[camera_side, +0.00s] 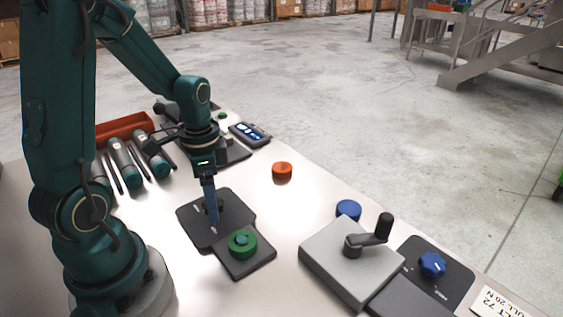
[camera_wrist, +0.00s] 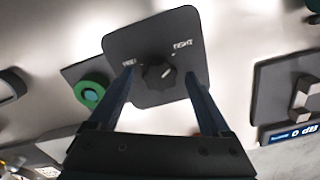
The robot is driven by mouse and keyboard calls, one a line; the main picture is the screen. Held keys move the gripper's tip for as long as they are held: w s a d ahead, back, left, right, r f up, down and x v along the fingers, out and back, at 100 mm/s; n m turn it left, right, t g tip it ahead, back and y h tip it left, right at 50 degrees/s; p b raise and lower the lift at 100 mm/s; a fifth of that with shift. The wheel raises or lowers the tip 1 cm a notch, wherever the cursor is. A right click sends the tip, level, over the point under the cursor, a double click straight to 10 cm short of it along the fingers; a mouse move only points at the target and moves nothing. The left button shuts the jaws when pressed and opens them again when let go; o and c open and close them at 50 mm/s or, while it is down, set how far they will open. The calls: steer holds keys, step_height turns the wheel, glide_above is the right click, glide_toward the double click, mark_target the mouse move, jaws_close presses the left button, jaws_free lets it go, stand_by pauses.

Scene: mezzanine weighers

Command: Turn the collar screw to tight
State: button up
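The collar screw is a small black knob (camera_wrist: 157,74) on a dark square plate (camera_wrist: 146,34), with a label reading FREE to its left and one reading TIGHT to its upper right in the wrist view. Which label it points at is not clear. In the side view the plate (camera_side: 190,213) lies on the bench, and the finger partly hides the knob. My gripper (camera_wrist: 159,71) has its blue fingers apart, one on each side of the knob, with gaps showing. It also shows in the side view (camera_side: 211,198), pointing down over the plate.
A green ring with a teal centre (camera_side: 242,243) sits on the adjoining plate. An orange-red cap (camera_side: 282,170), a blue cap (camera_side: 348,209), a grey box with a crank (camera_side: 340,265) and a blue knob (camera_side: 432,264) stand to the right. Bare bench lies between.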

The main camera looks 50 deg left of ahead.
steer(key=shift+r, duration=2.55)
steer(key=shift+w+d+r, duration=0.15)
steer(key=shift+d, duration=0.05)
steer(key=s+d+r+n+t, duration=0.4)
steer(key=d+r, duration=0.3)
steer(key=d, duration=0.3)
steer(key=shift+s+r+n+t, duration=0.15)
steer(key=shift+s+n+t, duration=0.2)
steer(key=shift+t, duration=0.45)
steer(key=shift+d, duration=0.1)
